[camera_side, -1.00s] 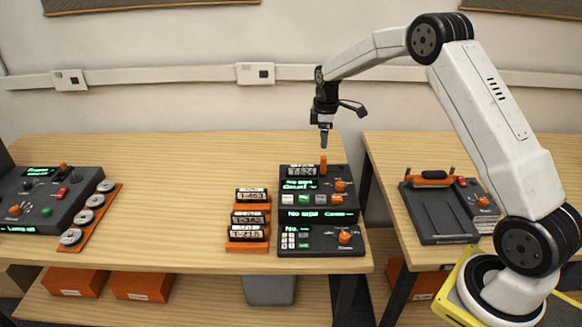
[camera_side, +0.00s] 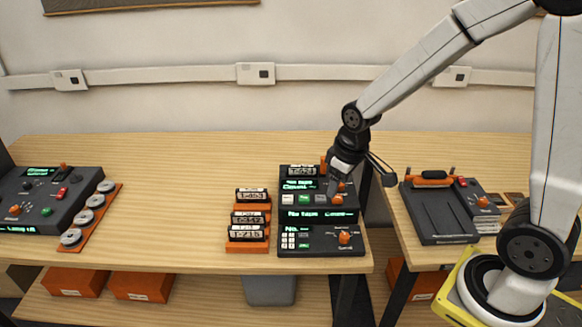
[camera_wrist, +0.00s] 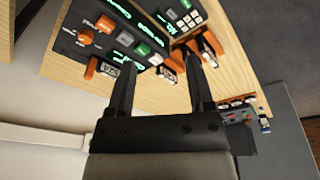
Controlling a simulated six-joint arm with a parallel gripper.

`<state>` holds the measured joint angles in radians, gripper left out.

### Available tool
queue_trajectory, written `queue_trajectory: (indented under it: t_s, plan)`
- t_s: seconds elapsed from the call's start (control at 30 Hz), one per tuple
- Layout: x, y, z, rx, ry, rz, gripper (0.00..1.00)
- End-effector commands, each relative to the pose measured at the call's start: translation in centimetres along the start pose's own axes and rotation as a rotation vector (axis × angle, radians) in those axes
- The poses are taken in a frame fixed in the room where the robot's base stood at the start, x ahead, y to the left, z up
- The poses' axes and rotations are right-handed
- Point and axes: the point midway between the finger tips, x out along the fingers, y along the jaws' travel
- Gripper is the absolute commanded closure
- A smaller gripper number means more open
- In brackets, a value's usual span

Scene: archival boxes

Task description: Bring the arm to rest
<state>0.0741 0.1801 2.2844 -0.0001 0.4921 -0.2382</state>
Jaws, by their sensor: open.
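My gripper (camera_side: 333,192) is at the right side of the dark console (camera_side: 318,250) in the side view, low and close over its upper panel with the orange knobs. I cannot tell in that view whether it touches the panel. In the wrist view my gripper (camera_wrist: 160,82) has its two dark fingers spread apart with nothing between them. Beyond the fingertips lie the console (camera_wrist: 95,30), its green displays and a labelled cartridge (camera_wrist: 107,67).
Several labelled cartridges stand in an orange rack (camera_side: 247,247) left of the console. Another console (camera_side: 50,205) is at far left. A dark device (camera_side: 437,215) sits on the right table, past a gap.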

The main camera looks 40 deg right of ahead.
Motion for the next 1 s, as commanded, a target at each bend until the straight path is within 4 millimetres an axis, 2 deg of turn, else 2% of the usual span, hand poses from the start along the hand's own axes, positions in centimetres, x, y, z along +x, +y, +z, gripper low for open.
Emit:
queue_trajectory:
  t_s: [0.03,0.2,0.37,1.0]
  plan:
    - [-0.2,-0.8,1.3,0.025,0.008,-0.001,0.32]
    - [-0.4,-2.7,4.5,0.108,0.034,-0.005,0.32]
    - [-0.5,-3.6,6.3,0.154,0.046,-0.009,0.32]
    - [-0.4,-3.8,6.8,0.166,0.048,-0.010,0.32]
